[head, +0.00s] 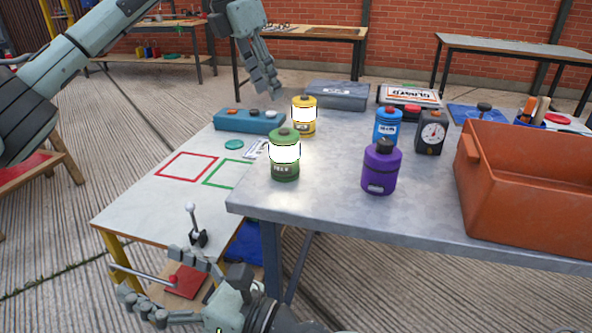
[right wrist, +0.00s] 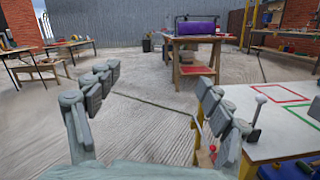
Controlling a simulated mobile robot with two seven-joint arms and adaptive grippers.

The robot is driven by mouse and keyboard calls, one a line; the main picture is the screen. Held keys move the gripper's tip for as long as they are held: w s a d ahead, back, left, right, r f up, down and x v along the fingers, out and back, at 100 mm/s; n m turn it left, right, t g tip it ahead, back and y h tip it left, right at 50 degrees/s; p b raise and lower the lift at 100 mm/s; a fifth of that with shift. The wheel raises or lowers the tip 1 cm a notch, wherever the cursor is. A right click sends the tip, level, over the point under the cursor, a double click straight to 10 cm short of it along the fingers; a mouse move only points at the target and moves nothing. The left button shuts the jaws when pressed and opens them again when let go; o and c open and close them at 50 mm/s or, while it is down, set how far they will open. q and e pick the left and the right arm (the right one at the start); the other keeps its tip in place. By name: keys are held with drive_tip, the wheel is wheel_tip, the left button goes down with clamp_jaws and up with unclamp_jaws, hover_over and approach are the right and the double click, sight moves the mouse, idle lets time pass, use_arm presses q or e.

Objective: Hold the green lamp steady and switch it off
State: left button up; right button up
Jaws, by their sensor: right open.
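The green lamp (head: 285,153) stands upright near the left edge of the grey metal table (head: 330,190), and its band glows white. My right gripper (head: 152,283) is low at the front left, below table height and away from the lamp. The right wrist view shows its fingers (right wrist: 157,80) spread with nothing between them.
A lit yellow lamp (head: 304,117) stands behind the green one. A purple canister (head: 380,168), a blue canister (head: 387,127) and a dark gauge (head: 430,133) stand to the right. An orange crate (head: 530,220) fills the right side. A white-topped table (head: 145,205) with a lever adjoins at left.

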drive_tip(key=s+a+r+n+y, duration=0.1)
drive_tip(key=s+r+n+y, duration=0.2)
drive_tip(key=r, duration=0.9)
drive_tip(key=m+t+h, duration=1)
drive_tip(key=h, duration=0.6)
approach(284, 152)
drive_tip(key=w, duration=0.2)
drive_tip(key=w+f, duration=0.1)
drive_tip(key=w+a+f, duration=0.1)
drive_tip(key=w, duration=0.1)
drive_tip(key=shift+w, duration=0.35)
drive_tip(key=shift+w+d+f, duration=0.15)
drive_tip(key=shift+w, duration=0.15)
drive_tip(key=x, duration=0.7)
drive_tip(key=shift+w, duration=0.15)
drive_tip(key=shift+c, duration=0.3)
